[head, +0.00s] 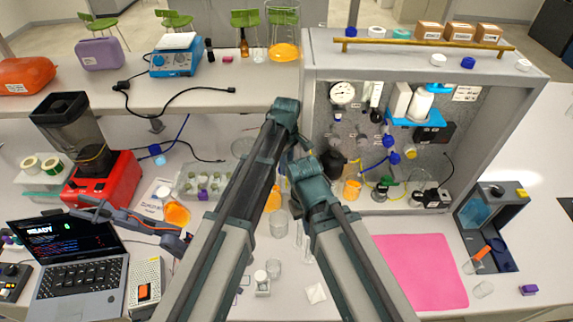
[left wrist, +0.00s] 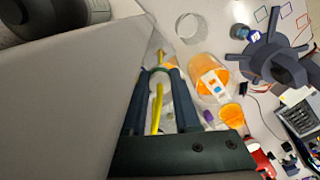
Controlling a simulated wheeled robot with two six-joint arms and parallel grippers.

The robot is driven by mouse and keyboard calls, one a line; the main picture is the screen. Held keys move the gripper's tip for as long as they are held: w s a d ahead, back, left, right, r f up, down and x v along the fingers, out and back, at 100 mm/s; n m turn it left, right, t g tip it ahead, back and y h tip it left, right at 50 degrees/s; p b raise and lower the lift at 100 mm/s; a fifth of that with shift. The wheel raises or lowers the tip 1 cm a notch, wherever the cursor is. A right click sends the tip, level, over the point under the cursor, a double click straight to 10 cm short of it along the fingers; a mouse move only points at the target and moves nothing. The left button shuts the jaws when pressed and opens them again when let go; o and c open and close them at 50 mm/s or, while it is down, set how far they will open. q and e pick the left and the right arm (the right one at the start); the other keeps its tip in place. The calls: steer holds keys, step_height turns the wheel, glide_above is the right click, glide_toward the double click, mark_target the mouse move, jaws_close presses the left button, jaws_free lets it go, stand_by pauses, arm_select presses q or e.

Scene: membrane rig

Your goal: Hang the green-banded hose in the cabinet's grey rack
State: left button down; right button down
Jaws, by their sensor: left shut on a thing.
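In the left wrist view my left gripper (left wrist: 160,98) is shut on the yellow hose (left wrist: 158,105), with a green band (left wrist: 157,69) showing near the fingertips. In the head view the left gripper and the held hose are hidden behind my arms. My right gripper (head: 300,151) is near the cabinet's left edge, largely covered by its own arm; its jaw opening is unclear. The open-fronted grey cabinet (head: 487,92) stands at the right. Its inside holds a gauge, blue fittings and yellow tubing. I cannot pick out the grey rack.
An orange flask (head: 273,200) and a clear beaker (head: 278,223) stand left of the cabinet. A slate-blue pronged object (head: 130,222) is near the laptop (head: 75,262). A pink mat (head: 425,270) lies before the cabinet, with a blue-grey box (head: 493,215) beside it.

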arm_select(q)
steer(key=shift+f+b, duration=4.05)
steer(key=shift+f, duration=0.3)
steer(key=c, duration=0.6)
jaws_free()
steer(key=shift+o, duration=0.2)
step_height(320, 180, up, 14)
steer(key=p, duration=1.3)
steer(key=shift+f, duration=0.1)
